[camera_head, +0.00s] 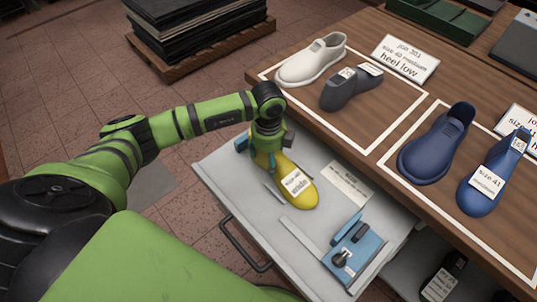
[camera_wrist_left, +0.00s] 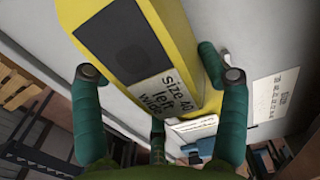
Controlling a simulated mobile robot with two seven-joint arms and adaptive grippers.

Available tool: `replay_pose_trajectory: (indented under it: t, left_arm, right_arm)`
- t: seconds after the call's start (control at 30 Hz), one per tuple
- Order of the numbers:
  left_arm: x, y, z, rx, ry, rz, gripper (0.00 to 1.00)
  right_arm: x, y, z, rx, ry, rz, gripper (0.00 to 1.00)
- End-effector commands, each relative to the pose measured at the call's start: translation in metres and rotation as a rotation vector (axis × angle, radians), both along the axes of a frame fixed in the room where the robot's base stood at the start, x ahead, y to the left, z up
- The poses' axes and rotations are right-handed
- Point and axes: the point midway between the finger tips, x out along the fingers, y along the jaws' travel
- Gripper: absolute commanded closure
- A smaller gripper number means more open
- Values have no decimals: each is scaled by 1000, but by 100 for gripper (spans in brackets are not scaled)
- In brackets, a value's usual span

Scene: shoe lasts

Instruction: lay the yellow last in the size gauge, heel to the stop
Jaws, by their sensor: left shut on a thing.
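The yellow last (camera_head: 301,190) shows in the head view with its toe toward the lower right and a white label on top. My left gripper (camera_head: 266,148) is shut on its heel end, over the grey drawer. In the left wrist view the yellow last (camera_wrist_left: 207,55) lies between the teal fingers, its label reading "size 40 left wide". I cannot tell whether it touches the drawer surface. A blue device (camera_head: 366,250) with a black knob, apparently the size gauge, lies at the drawer's front right, apart from the last. My right gripper is out of view.
A printed card (camera_head: 347,184) lies in the drawer (camera_head: 222,165), beside the last. On the wooden table (camera_head: 385,150) to the right stand a white shoe (camera_head: 310,60), a dark grey last (camera_head: 350,88), a navy shoe (camera_head: 432,148) and a blue last (camera_head: 480,200).

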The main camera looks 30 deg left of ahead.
Motion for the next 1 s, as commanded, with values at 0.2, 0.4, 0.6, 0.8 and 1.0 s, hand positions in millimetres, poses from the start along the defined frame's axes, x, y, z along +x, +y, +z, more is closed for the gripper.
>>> replay_pose_trajectory:
  t: [0.2,0.4,0.6,0.8,1.0]
  left_arm:
    - [1,0,1,-2,-3,0,85]
    - [1,0,1,-2,-3,0,85]
    - [1,0,-1,-2,-3,0,85]
    - [1,0,-3,-2,-3,0,85]
    - [1,0,-3,-2,-3,0,18]
  right_arm:
    - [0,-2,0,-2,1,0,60]
    - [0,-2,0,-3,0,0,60]
    - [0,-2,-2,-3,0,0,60]
    - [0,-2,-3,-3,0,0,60]
    - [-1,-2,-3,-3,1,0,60]
